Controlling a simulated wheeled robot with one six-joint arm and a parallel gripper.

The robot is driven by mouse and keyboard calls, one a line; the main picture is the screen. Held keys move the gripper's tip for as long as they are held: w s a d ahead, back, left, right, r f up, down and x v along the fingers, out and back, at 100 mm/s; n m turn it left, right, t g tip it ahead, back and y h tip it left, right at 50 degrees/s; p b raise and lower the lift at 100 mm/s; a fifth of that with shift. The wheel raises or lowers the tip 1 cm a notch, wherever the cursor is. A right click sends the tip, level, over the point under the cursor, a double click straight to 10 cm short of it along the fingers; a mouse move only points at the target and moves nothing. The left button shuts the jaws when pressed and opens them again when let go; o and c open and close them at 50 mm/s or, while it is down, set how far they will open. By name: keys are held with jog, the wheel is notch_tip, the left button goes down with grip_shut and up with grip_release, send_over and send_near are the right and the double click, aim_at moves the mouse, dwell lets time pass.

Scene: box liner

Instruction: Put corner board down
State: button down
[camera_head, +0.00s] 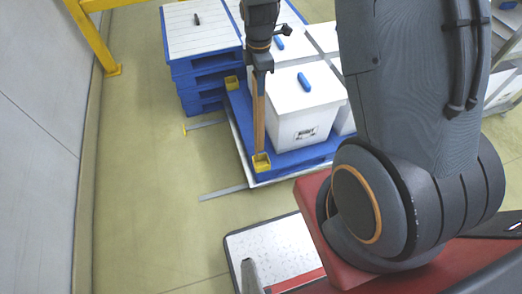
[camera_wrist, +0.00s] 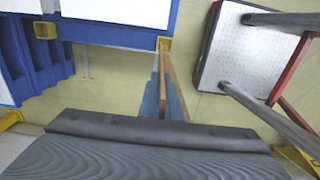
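The corner board (camera_head: 259,112) is a long, narrow brown strip. It stands about upright under my gripper (camera_head: 259,66) at the near left corner of the blue pallet (camera_head: 291,163). Its lower end meets a yellow corner socket (camera_head: 261,163); I cannot tell how deep it sits. In the wrist view the board (camera_wrist: 176,88) runs away from my gripper (camera_wrist: 165,108) towards the same yellow socket (camera_wrist: 165,43). My gripper appears shut on the board's upper part. Its fingertips are small and partly hidden.
White boxes (camera_head: 300,107) with blue items on top fill the pallet beside the board. Another yellow socket (camera_head: 231,82) is at the pallet's far left corner. Stacked blue pallets (camera_head: 203,88) stand behind. A metal-topped platform (camera_head: 275,250) is in front. Floor at left is clear.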

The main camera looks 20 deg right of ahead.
notch_tip(320, 180, down, 10)
jog(key=shift+r+p, duration=0.25)
jog(key=shift+p, duration=0.25)
jog(key=shift+f, duration=0.2)
jog(key=c, duration=2)
grip_release()
notch_tip(320, 180, up, 20)
jog(key=m+b, duration=0.2)
jog(key=m, duration=0.6)
send_over(260, 107)
jog(key=s, duration=0.8)
jog(key=s+r+m, duration=0.4)
jog(key=s+m, duration=0.6)
jog(key=s, duration=0.1)
jog(key=shift+a+r, duration=0.15)
jog(key=shift+r, duration=0.25)
